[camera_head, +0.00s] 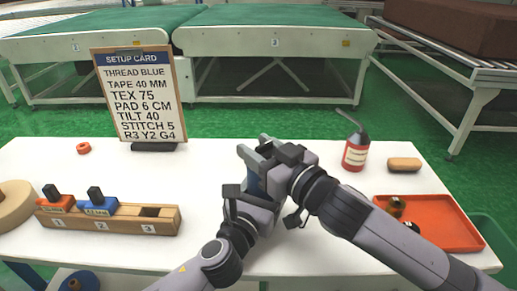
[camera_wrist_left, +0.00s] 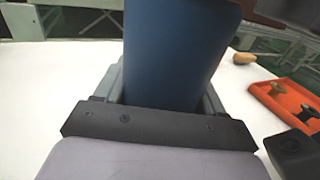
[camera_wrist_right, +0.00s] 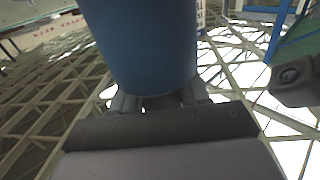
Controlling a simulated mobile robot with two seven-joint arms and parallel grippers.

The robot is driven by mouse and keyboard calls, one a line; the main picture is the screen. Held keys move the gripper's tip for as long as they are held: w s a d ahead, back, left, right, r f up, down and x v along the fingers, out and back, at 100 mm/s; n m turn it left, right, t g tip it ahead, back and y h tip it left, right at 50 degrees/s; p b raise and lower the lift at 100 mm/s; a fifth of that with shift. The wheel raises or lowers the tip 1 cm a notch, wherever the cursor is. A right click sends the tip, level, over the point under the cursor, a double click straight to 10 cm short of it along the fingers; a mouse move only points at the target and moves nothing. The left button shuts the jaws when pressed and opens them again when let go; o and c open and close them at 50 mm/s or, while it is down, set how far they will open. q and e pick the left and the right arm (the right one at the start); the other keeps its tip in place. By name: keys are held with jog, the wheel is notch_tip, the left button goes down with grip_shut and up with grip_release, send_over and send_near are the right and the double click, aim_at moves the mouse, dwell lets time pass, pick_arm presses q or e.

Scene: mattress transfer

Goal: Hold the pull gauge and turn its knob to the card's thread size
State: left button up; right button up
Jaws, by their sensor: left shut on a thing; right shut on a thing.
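The setup card (camera_head: 138,95) stands upright at the back left of the table. It reads THREAD BLUE, TAPE 40 MM, TEX 75, PAD 6 CM, TILT 40, STITCH 5, R3 Y2 G4. My left gripper (camera_head: 250,190) is shut on a blue body, apparently the pull gauge (camera_wrist_left: 178,50), above the table's middle. My right gripper (camera_head: 262,154) is just above it, shut on a blue part (camera_wrist_right: 142,45) that fills its wrist view. Whether that part is the knob, and any scale on it, cannot be told. The grippers hide most of the gauge in the head view.
A wooden rack (camera_head: 110,223) at left holds an orange and a blue block; slot 3 is empty. An orange tray (camera_head: 450,232) with spools lies at right. An orange ring (camera_head: 83,148) lies at back left.

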jog(key=shift+s+a+r+m+h, duration=0.1)
jog(key=shift+s+a+m+h, duration=0.05)
jog(key=shift+m+h, duration=0.15)
jog(key=o, duration=0.9)
jog(key=shift+d, duration=0.25)
jog(key=v, duration=1.1)
jog(key=shift+s+d+f, duration=0.1)
jog(key=shift+s+f, duration=0.1)
jog(key=shift+s, duration=0.15)
jog(key=shift+c, duration=0.2)
